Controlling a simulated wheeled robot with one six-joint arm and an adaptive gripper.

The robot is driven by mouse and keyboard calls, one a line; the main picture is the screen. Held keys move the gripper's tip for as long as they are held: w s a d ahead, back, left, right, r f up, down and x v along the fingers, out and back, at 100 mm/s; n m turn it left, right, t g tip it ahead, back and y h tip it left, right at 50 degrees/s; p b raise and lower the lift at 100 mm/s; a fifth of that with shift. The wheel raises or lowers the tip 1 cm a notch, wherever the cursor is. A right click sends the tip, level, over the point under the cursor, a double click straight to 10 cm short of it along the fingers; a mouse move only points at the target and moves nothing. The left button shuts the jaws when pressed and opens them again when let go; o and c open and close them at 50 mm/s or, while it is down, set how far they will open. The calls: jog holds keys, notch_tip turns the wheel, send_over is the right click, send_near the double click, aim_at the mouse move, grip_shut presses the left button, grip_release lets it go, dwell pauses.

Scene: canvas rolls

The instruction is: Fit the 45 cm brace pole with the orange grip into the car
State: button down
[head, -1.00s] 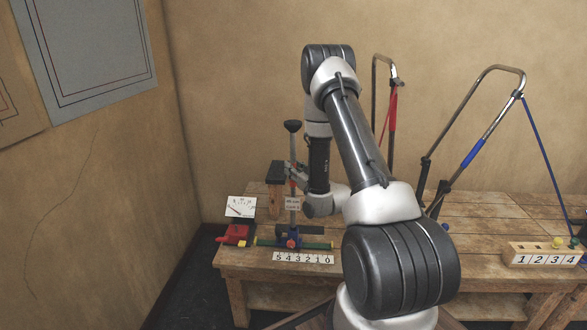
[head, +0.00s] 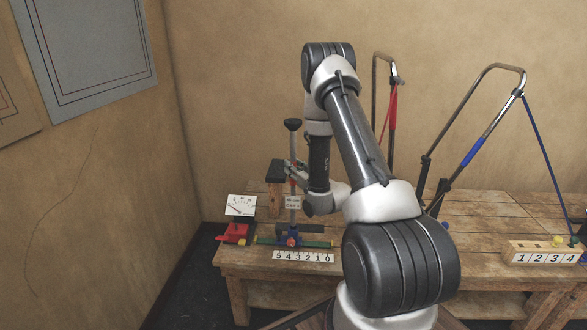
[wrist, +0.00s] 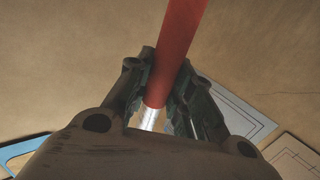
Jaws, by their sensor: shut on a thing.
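The brace pole (head: 292,160) stands about upright in the head view, with a dark pad at its top and a white label (head: 293,202) that seems to read 45 cm. My gripper (head: 291,174) is shut on it at mid-height. In the wrist view the fingers (wrist: 160,103) close on both sides of its red-orange grip (wrist: 178,50), and bare metal shows below.
A number strip (head: 303,257) runs along the bench front. A red device with a dial card (head: 240,205) is left of the rail. A dark-topped wooden post (head: 275,190) stands behind. Bent metal frames with red and blue grips (head: 473,152) and a numbered block (head: 545,254) are right.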

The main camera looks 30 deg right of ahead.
aim_at(294, 185)
jog(key=shift+f, duration=4)
jog(key=c, duration=1.2)
grip_release()
jog(key=shift+s, duration=0.1)
jog(key=s, duration=0.8)
jog(key=s+d, duration=0.1)
jog(key=s, duration=0.2)
jog(key=shift+s, duration=0.4)
